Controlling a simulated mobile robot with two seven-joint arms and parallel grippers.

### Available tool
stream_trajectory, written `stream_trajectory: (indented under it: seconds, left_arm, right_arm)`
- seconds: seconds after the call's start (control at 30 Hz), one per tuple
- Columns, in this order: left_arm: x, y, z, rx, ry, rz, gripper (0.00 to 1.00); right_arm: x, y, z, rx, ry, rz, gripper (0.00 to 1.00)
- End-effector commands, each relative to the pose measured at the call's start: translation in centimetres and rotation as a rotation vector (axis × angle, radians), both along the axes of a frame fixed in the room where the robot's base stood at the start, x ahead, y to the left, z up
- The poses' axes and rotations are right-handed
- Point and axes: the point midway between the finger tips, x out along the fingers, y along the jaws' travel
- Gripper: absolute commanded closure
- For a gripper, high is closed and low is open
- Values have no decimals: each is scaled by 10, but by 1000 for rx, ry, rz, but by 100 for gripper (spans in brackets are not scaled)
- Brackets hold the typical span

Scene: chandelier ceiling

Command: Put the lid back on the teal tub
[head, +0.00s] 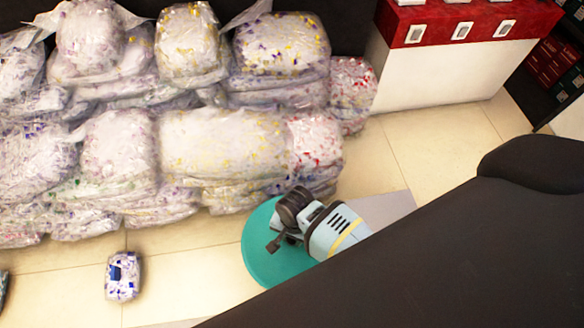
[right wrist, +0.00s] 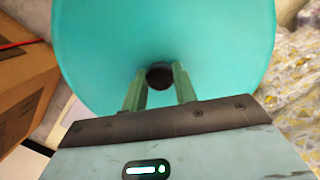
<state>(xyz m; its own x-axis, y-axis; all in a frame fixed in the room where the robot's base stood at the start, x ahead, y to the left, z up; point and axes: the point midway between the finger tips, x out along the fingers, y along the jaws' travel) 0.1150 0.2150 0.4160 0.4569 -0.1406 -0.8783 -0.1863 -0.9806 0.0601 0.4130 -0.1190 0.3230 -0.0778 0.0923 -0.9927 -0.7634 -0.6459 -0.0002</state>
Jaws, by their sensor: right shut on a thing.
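The teal lid (head: 258,262) is a round flat disc below the middle of the head view. My right gripper (head: 275,242) is over it. In the right wrist view the lid (right wrist: 105,40) fills the upper middle, with a dark round knob (right wrist: 160,76) at its centre. The two fingers of my right gripper (right wrist: 159,82) stand on either side of the knob, shut on it. I cannot make out the teal tub in either view. My left gripper is not in view.
Clear plastic bags with coloured specks (head: 225,145) are piled behind and left of the lid. A small speckled pack (head: 123,277) lies on the tiled floor (head: 190,270). A red-and-white counter (head: 430,75) stands at the back right. A cardboard box (right wrist: 25,95) shows in the right wrist view.

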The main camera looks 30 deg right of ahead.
Motion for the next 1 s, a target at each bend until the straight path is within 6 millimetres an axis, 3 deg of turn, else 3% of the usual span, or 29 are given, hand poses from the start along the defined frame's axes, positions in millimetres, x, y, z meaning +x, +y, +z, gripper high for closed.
stream_trajectory:
  seconds: [0.97,1.0]
  left_arm:
    - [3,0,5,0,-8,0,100]
    - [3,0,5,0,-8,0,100]
  right_arm:
    - [0,0,0,1,-1,0,100]
    - [0,0,0,1,-1,0,67]
